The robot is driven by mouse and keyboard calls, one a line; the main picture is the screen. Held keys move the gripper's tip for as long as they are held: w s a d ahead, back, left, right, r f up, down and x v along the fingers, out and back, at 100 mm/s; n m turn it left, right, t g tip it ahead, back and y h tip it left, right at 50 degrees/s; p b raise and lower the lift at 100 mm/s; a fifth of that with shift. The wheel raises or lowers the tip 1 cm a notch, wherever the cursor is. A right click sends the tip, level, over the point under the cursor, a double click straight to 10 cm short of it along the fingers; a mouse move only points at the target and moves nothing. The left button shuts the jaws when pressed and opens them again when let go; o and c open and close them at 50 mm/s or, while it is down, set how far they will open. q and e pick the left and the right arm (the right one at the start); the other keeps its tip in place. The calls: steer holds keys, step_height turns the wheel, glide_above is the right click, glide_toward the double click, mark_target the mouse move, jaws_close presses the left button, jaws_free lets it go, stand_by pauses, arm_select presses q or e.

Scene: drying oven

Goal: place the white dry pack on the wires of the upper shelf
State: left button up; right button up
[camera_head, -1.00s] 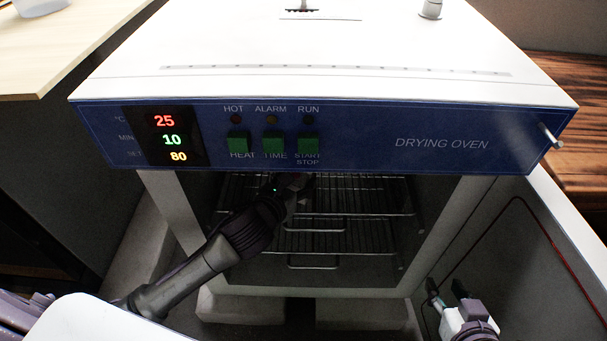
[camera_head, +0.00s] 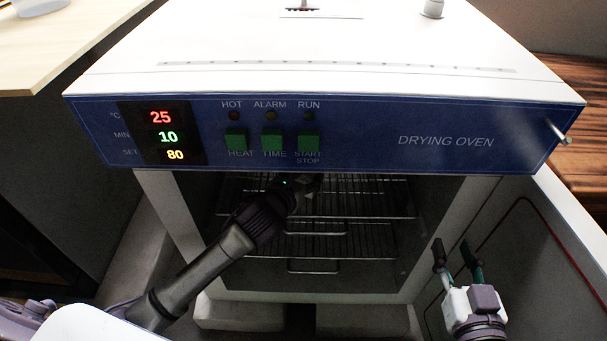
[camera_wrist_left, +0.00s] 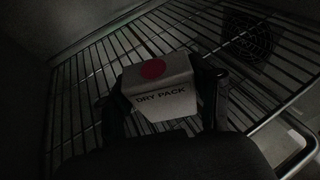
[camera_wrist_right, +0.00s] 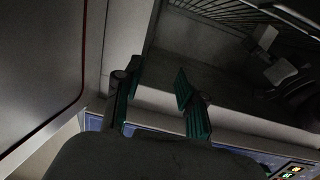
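The white dry pack (camera_wrist_left: 160,92), with a red dot and the words DRY PACK, sits between the fingers of my left gripper (camera_wrist_left: 165,100) in the left wrist view. Both fingers appear to be against its sides. Behind and around it are the wires of a shelf (camera_wrist_left: 85,75); I cannot tell whether the pack touches them. In the head view my left gripper (camera_head: 300,187) is inside the oven at the upper shelf (camera_head: 370,200), under the control panel, and the pack is mostly hidden. My right gripper (camera_head: 458,258) is open and empty, outside the oven at right.
The drying oven's blue panel (camera_head: 350,138) overhangs the opening. A lower wire shelf (camera_head: 350,240) lies beneath the upper one. The open door (camera_head: 530,265) stands at right, beside my right gripper. A round dark vent (camera_wrist_left: 248,38) shows behind the wires.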

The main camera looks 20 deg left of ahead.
arm_select(q)
steer(key=o, duration=0.3)
steer(key=shift+o, duration=0.2)
steer(key=shift+r, duration=0.2)
steer(key=p+v, duration=0.2)
steer(key=v, duration=0.3)
steer(key=shift+s+r, duration=0.1)
steer(key=shift+s, duration=0.05)
steer(key=s+f+n+g, duration=0.3)
steer(key=s+n, duration=0.7)
steer(key=n, duration=0.7)
steer(key=s+a+f+n+g+p, duration=0.1)
steer(key=s+f+n+g, duration=0.2)
steer(key=s+n, duration=0.8)
steer(key=n+g, duration=0.1)
steer(key=n, duration=0.6)
steer(key=shift+a+f, duration=0.15)
steer(key=shift+f, duration=0.05)
arm_select(e)
steer(key=s+d+f+g+h, duration=0.2)
steer(key=s+d+f+g, duration=0.2)
steer(key=s+f+g, duration=0.5)
step_height(320, 180, down, 2)
steer(key=shift+s+d+f+h, duration=0.15)
steer(key=shift+s+f+h, duration=0.05)
steer(key=shift+s+h, duration=0.2)
